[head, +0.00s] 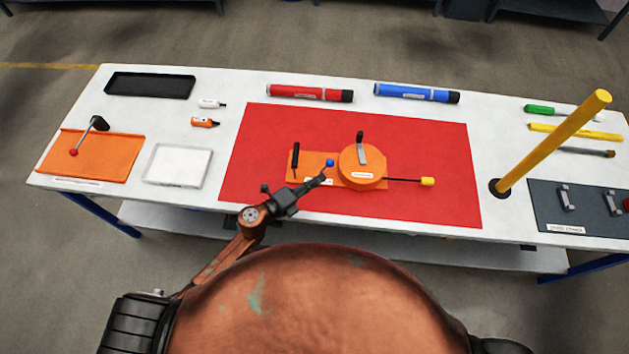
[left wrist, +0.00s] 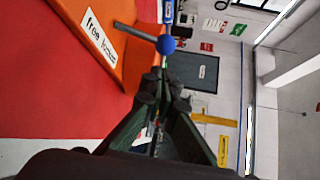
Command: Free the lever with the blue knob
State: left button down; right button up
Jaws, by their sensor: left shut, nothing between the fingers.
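In the left wrist view the blue knob (left wrist: 166,44) tops a grey rod (left wrist: 135,32) that comes out of the orange side, beside a white label reading roughly "free lever" (left wrist: 100,35). My left gripper (head: 322,179) is shut and empty, its tips just short of the knob. In the left wrist view the shut fingers (left wrist: 163,75) point at the knob; I cannot tell if they touch it. My right gripper is not in view.
An orange disc (head: 362,170) with an upright grey-black handle (head: 361,147) stands on the fixture. A black handle (head: 295,160) is at its left, a yellow-tipped rod (head: 427,181) at its right. A tall yellow post (head: 550,143) stands right of the mat. The mat's left part is clear.

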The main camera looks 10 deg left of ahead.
aim_at(325, 167)
pick_arm(q)
jog(key=x, duration=0.4)
jog(key=shift+w+d, duration=0.15)
jog(key=shift+w, duration=0.1)
jog(key=shift+w+d+f, duration=0.15)
jog(key=shift+w+d, duration=0.25)
jog(key=shift+d, duration=0.05)
jog(key=shift+w+d, duration=0.1)
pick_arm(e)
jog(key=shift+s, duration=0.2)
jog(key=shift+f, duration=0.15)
